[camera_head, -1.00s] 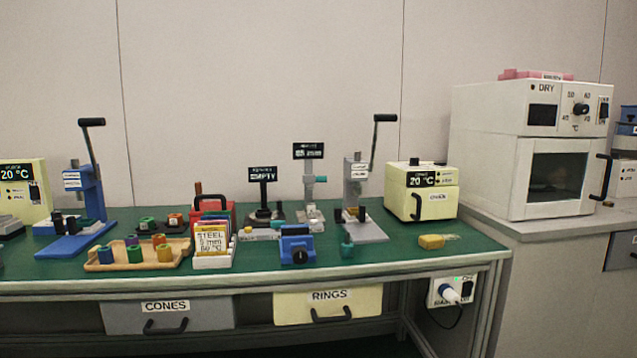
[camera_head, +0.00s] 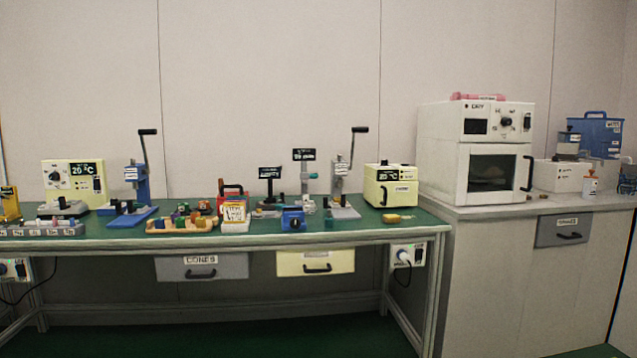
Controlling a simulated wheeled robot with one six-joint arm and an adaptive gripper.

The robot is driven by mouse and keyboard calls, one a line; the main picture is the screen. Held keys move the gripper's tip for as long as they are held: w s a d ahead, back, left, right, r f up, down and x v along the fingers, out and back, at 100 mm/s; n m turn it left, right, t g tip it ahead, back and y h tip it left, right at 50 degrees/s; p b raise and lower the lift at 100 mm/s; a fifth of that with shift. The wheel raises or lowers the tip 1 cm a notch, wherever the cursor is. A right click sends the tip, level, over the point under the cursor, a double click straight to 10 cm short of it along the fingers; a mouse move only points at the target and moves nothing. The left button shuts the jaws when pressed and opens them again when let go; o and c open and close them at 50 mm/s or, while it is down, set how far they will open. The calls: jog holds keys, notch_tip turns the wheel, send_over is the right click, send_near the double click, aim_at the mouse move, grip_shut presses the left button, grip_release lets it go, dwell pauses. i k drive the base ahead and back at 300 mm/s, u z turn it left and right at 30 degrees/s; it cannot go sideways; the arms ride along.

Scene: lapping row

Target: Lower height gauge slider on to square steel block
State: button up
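What looks like the height gauge (camera_head: 304,188) stands on the green-topped bench, right of the middle. It has a thin upright column, a small slider part at mid-height and a black display (camera_head: 303,154) on top, too small to read. Low at its foot is a small grey shape (camera_head: 308,206). I cannot tell whether that is the square steel block or the gauge's base. The gap between slider and block cannot be judged from here. My gripper is not in view.
A grey lever press (camera_head: 342,190) stands right of the gauge and a second black display (camera_head: 270,173) left. A blue device (camera_head: 293,219) and a wooden tray (camera_head: 182,227) are in front.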

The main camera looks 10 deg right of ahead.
aim_at(304, 177)
jog(key=u, duration=0.95)
jog(key=i, duration=1.15)
jog(key=z, duration=0.4)
jog(key=i, duration=0.7)
jog(key=z, duration=0.6)
